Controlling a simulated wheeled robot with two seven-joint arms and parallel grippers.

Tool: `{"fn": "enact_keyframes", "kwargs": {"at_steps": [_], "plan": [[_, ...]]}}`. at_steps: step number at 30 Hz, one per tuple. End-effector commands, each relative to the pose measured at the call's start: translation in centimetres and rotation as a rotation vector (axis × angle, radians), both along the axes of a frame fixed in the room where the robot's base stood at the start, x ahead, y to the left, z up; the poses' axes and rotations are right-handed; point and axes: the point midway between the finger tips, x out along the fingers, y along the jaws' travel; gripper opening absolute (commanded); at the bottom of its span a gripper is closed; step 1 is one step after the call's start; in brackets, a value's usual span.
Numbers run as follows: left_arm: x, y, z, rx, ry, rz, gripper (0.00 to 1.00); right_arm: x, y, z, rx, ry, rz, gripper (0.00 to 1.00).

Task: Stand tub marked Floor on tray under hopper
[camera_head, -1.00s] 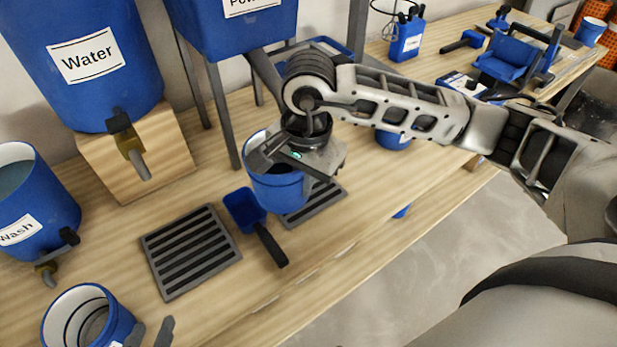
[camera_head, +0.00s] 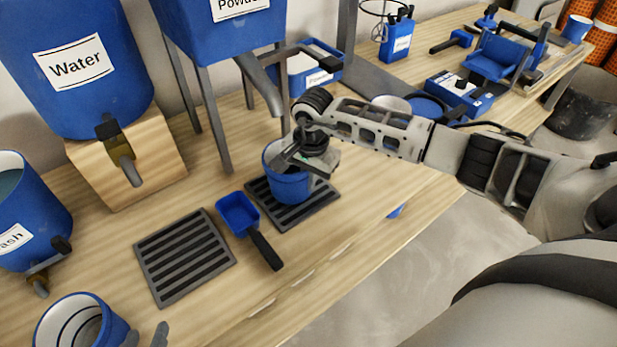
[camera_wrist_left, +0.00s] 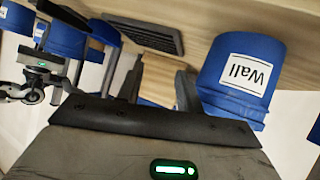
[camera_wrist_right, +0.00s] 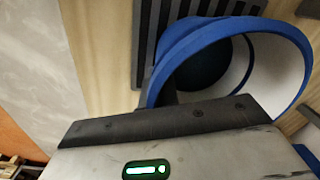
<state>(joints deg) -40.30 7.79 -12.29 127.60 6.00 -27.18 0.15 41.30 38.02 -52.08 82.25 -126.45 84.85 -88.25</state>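A blue tub (camera_head: 288,188), its label out of sight, is at the slotted tray (camera_head: 325,197) under the hopper (camera_head: 215,40). It looks upright and down on the tray's slats. My right gripper (camera_head: 303,160) is at its rim, shut on the tub wall; the right wrist view shows the tub's rim and white inside (camera_wrist_right: 262,75) close up. Another tub (camera_head: 118,325) stands at the bottom left; the left wrist view shows it marked Wall (camera_wrist_left: 243,75). My left gripper (camera_head: 147,336) is open and empty beside that tub, its fingers apart (camera_wrist_left: 158,80).
A blue scoop (camera_head: 238,213) lies between the two trays, its dark handle forward. A second slotted tray (camera_head: 185,258) lies left of it. The Water tank (camera_head: 75,65) stands on a wooden block, with the Wash bucket (camera_head: 25,215) below left. The hopper's legs and spout (camera_head: 262,85) stand close behind the held tub.

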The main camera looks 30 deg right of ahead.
Motion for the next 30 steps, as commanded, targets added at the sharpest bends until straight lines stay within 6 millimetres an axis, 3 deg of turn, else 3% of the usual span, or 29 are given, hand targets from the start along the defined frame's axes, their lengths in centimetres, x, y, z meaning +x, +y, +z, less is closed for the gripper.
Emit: {"fn": "enact_keyframes", "kwargs": {"at_steps": [10,13,22,26,30], "plan": [[0.0,0.0,-0.6,-0.001,0.002,-0.001,0.36,0.1,0.0,-0.4,0.001,-0.003,0.0,0.0],[-0.1,0.0,-0.4,0.0,0.003,-0.001,0.36,0.0,0.0,-0.3,0.001,-0.001,0.0,0.24],[-0.1,-0.1,-0.2,0.0,0.004,-0.001,0.36,0.0,0.0,-0.1,0.001,-0.001,0.0,0.24],[-0.1,-0.1,0.0,-0.001,0.004,0.0,0.36,0.1,0.0,1.0,0.0,-0.004,0.0,0.24],[-0.2,0.0,0.0,-0.001,0.006,-0.001,0.36,0.0,-0.1,3.7,0.0,-0.007,0.001,0.24]]}}
